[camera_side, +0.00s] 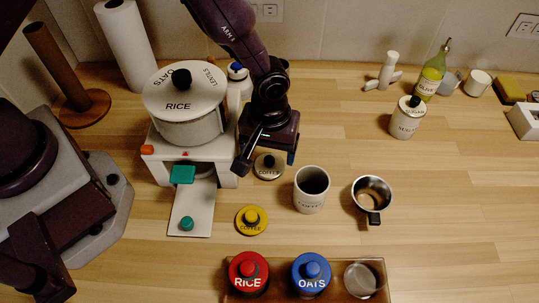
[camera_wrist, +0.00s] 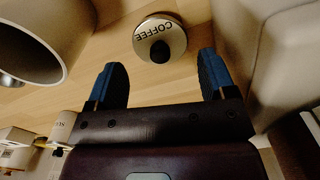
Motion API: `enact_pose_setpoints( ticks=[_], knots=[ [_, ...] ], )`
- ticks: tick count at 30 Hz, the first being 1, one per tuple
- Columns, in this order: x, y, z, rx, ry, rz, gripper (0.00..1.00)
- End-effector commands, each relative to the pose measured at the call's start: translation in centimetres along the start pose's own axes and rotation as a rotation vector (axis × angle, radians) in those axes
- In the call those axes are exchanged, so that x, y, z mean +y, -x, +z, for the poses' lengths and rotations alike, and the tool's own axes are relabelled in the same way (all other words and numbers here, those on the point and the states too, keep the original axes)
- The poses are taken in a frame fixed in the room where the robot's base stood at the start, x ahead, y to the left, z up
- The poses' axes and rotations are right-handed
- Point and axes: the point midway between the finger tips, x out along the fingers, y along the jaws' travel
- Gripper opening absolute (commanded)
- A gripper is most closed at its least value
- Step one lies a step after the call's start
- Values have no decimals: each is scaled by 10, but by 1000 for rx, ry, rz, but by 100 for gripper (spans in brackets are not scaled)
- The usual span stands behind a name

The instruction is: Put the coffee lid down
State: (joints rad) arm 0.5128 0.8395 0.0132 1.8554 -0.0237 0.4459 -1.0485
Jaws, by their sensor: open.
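The cream coffee lid (camera_side: 268,166) with a black knob lies flat on the wooden counter. It also shows in the wrist view (camera_wrist: 174,31), its COFFEE lettering upside down there. My gripper (camera_wrist: 163,68) is open and empty, its two blue fingers wide apart with the lid just beyond their tips. In the side view my gripper (camera_side: 270,152) is just behind the lid, and I cannot tell its exact height. The open coffee canister (camera_side: 308,200) stands upright to the right of the lid. A yellow lid (camera_side: 244,227), also marked COFFEE, lies in front.
A white stand (camera_side: 158,168) with a RICE pot (camera_side: 190,130) is close on the left. A metal cup (camera_side: 359,193) stands right of the canister. A wooden tray (camera_side: 240,298) holds red and blue lidded jars in front. The right counter is largely clear.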

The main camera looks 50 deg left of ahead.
Motion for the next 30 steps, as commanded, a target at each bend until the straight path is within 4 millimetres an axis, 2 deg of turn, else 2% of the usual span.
enact_pose_setpoints(
  ticks=[1,6,12,17,26,30],
  knots=[
    [1,13,-1,3,0,5,77],
    [1,50,-1,3,0,4,77],
    [1,79,0,1,-1,2,77],
    [0,88,0,0,-1,0,77],
    [0,89,0,0,-3,0,77],
    [-2,105,-1,9,-87,25,77]
  ],
)
